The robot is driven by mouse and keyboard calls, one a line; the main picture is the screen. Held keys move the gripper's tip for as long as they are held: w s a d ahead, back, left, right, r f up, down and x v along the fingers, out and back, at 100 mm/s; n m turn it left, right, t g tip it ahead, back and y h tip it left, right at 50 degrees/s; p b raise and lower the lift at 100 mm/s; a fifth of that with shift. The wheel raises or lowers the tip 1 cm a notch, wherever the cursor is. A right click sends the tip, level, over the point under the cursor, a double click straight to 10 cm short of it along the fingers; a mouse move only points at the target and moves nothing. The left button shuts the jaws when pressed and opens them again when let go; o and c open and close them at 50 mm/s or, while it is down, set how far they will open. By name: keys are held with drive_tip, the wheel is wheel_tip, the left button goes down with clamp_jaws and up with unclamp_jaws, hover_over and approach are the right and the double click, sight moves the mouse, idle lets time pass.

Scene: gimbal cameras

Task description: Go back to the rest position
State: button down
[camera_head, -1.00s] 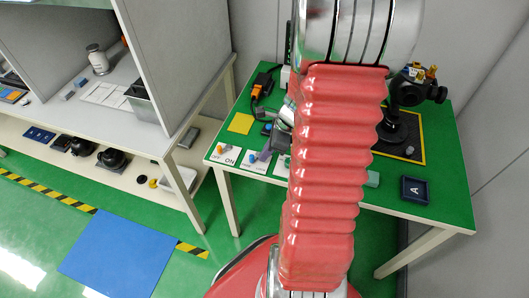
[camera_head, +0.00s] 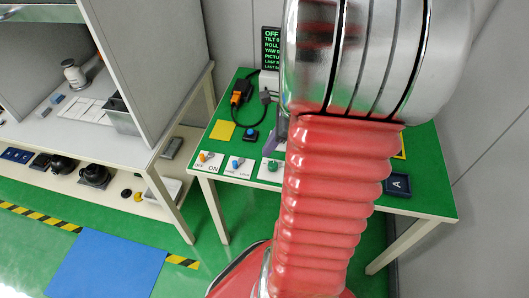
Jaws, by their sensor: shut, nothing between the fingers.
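My red, ribbed arm with its silver joint fills the middle of the view and hides much of the green table (camera_head: 425,190). I cannot make out my gripper, and the arm may cover it. A purple-grey piece (camera_head: 281,128) shows at the arm's left edge; I cannot tell if it is part of my gripper. Along the table's front left are white cards with an orange knob (camera_head: 205,156), a blue knob (camera_head: 237,163) and a green knob (camera_head: 272,165). A dark display (camera_head: 271,48) with green text stands behind, partly covered by the arm.
An orange-and-black device (camera_head: 240,91), a yellow square (camera_head: 222,130) and a blue button (camera_head: 251,134) lie on the table's left. A dark tray marked A (camera_head: 398,184) is at the right. A grey-walled bench (camera_head: 150,60) stands left. A blue mat (camera_head: 105,265) lies on the floor.

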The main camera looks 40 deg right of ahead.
drive_tip(key=shift+s+r, duration=0.15)
drive_tip(key=shift+r, duration=0.2)
idle(0.5)
drive_tip(key=s+a+r+n+t+h, duration=0.1)
drive_tip(key=a+r+n, duration=0.6)
drive_tip(key=a+n, duration=0.5)
drive_tip(key=s+a+r+n+t+h, duration=0.1)
drive_tip(key=a+r+n+h, duration=0.1)
drive_tip(key=a+r+n, duration=0.6)
drive_tip(key=a+n, duration=0.4)
drive_tip(key=n, duration=0.3)
drive_tip(key=shift+a+r+n, duration=0.15)
drive_tip(key=shift+a+n, duration=0.15)
drive_tip(key=shift+a, duration=0.05)
